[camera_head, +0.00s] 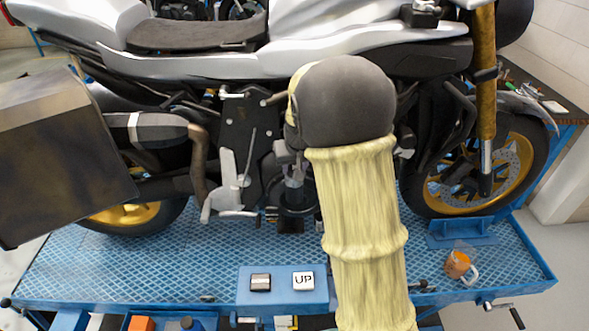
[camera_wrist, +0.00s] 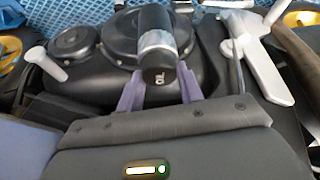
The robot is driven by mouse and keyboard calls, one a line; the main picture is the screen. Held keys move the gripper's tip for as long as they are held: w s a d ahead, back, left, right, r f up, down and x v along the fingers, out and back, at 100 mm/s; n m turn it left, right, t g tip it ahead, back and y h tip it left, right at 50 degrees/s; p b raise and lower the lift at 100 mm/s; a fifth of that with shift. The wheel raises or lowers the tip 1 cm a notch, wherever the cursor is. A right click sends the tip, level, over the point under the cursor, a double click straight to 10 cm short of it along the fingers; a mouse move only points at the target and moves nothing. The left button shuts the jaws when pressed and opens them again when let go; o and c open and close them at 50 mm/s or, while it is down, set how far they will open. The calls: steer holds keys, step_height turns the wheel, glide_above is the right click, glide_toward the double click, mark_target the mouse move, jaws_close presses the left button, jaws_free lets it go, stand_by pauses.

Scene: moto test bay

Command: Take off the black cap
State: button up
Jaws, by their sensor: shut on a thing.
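The black cap (camera_wrist: 158,76) carries light lettering that looks like "OIL". It sits at the end of a short cylinder with a silver band (camera_wrist: 155,42), against the dark engine cover (camera_wrist: 107,40). The two purple fingers of my gripper (camera_wrist: 160,71) are on either side of the cap and shut on it. I cannot tell from this view whether the cap is seated or loose. In the head view my arm covers part of the engine, and I cannot make out the cap there.
The motorcycle (camera_head: 190,65) stands on a blue lift platform (camera_head: 110,260). A silver lever (camera_wrist: 250,50) is right of the cap, and a light peg (camera_wrist: 47,63) is left.

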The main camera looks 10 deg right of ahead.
step_height(320, 180, up, 10)
steer(key=b, duration=0.2)
steer(key=shift+b, duration=0.35)
stand_by(0.5)
